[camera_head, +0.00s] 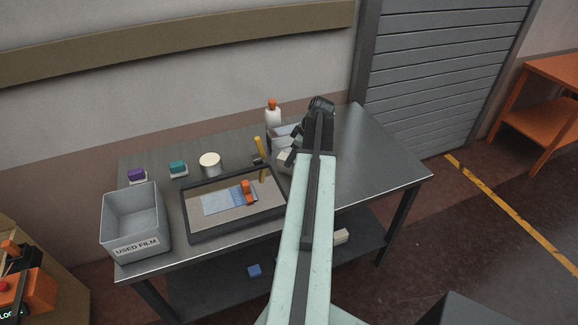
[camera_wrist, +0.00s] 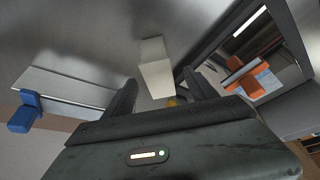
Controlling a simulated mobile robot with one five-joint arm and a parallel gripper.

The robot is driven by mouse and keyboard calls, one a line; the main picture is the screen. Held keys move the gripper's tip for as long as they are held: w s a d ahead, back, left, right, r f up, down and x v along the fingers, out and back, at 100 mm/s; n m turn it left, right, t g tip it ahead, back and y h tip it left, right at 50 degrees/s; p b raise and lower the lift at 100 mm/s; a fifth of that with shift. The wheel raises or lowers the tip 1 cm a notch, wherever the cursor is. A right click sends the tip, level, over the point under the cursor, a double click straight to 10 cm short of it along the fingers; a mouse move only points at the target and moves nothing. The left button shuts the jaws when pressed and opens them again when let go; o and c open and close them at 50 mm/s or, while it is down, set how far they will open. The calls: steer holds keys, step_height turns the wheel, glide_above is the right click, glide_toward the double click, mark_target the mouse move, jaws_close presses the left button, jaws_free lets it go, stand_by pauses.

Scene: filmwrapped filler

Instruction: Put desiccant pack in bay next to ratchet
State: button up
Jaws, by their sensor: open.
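A small white block (camera_head: 284,157), probably the desiccant pack, sits on the metal table just right of the shallow dark-rimmed tray (camera_head: 190,222). My gripper (camera_head: 293,155) is open and empty beside it. In the wrist view the white block (camera_wrist: 156,70) lies ahead of my open gripper (camera_wrist: 159,88), roughly in line with the gap. The tray holds an orange-and-dark tool (camera_head: 248,193), which I cannot clearly identify as the ratchet, and a light blue sheet (camera_head: 217,202). The orange part also shows in the wrist view (camera_wrist: 246,77).
A grey USED FILM bin (camera_head: 137,246) stands at the left. A yellow-handled tool (camera_head: 257,147), a white bottle (camera_head: 272,116), a grey container (camera_head: 282,131), a round tin (camera_head: 210,162), and purple (camera_head: 137,174) and teal (camera_head: 178,167) items stand behind. The table's right side is clear.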

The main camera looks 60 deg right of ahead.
mark_target(286, 157)
steer(key=b+x, duration=0.5)
steer(key=x, duration=0.2)
steer(key=shift+w+d, duration=0.1)
steer(key=shift+w, duration=0.05)
steer(key=shift+r, duration=0.15)
jaws_close()
steer(key=shift+r, duration=0.1)
step_height(286, 157, up, 4)
steer(key=p, duration=0.3)
steer(key=shift+f+p, duration=0.25)
steer(key=shift+p, duration=0.15)
steer(key=s+a, duration=0.1)
steer(key=s, duration=0.4)
steer(key=s+a+r+p, duration=0.1)
steer(key=s, duration=0.4)
steer(key=s+a, duration=0.2)
steer(key=s, duration=0.3)
steer(key=shift+s+r, duration=0.2)
steer(key=shift+s, duration=0.05)
